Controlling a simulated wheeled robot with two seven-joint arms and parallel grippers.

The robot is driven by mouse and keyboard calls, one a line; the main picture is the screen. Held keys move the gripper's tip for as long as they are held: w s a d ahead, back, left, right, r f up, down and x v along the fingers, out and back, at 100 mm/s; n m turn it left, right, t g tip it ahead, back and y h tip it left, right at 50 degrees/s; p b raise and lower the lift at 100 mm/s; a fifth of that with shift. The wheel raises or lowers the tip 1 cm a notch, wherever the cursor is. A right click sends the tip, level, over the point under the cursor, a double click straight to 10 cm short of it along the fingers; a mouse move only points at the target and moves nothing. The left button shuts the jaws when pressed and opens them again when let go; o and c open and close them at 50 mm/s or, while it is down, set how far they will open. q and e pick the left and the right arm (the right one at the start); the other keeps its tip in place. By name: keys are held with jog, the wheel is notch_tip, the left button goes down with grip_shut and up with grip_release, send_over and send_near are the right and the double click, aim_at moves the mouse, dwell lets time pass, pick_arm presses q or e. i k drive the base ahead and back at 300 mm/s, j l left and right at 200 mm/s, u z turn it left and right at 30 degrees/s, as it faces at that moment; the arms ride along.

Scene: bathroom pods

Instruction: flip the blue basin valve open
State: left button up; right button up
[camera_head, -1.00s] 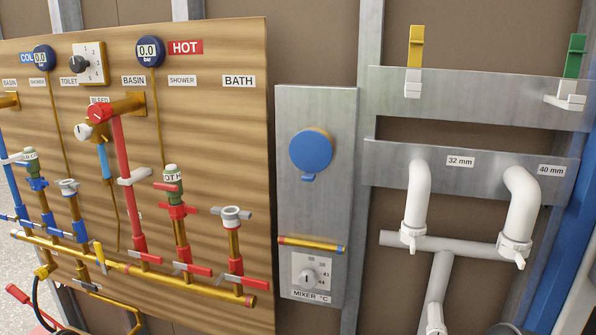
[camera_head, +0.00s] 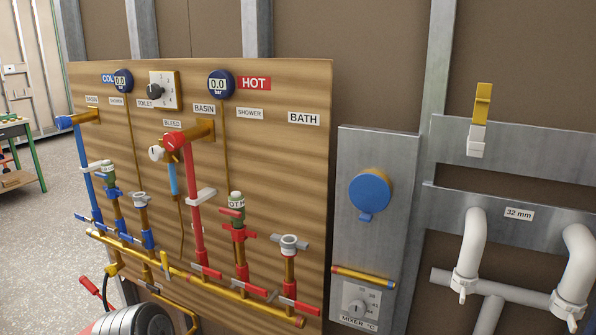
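The blue basin pipe (camera_head: 82,165) runs down the left edge of the wooden board under the left BASIN label (camera_head: 92,100). The blue basin valve (camera_head: 89,218) sits low on this pipe, just above the brass manifold. Its small blue lever appears to lie across the pipe, but it is too small to be sure. Blue valves of the neighbouring shower and toilet lines stand just to its right. Neither of my grippers is in view, and nothing touches the valve.
The wooden board (camera_head: 285,160) also carries red hot pipes (camera_head: 194,215). A brass manifold (camera_head: 215,287) runs along its bottom. A grey ribbed cylinder (camera_head: 128,322) stands in front at lower left. Open floor (camera_head: 35,230) lies left of the board. White drain pipes (camera_head: 475,240) are at right.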

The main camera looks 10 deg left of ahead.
aim_at(82, 218)
jog(key=i+j+u, duration=0.2)
jog(key=j+u, duration=0.25)
jog(key=i+j+u, duration=0.25)
jog(key=u, duration=0.25)
jog(key=i+j+u, duration=0.3)
jog(key=u, duration=0.15)
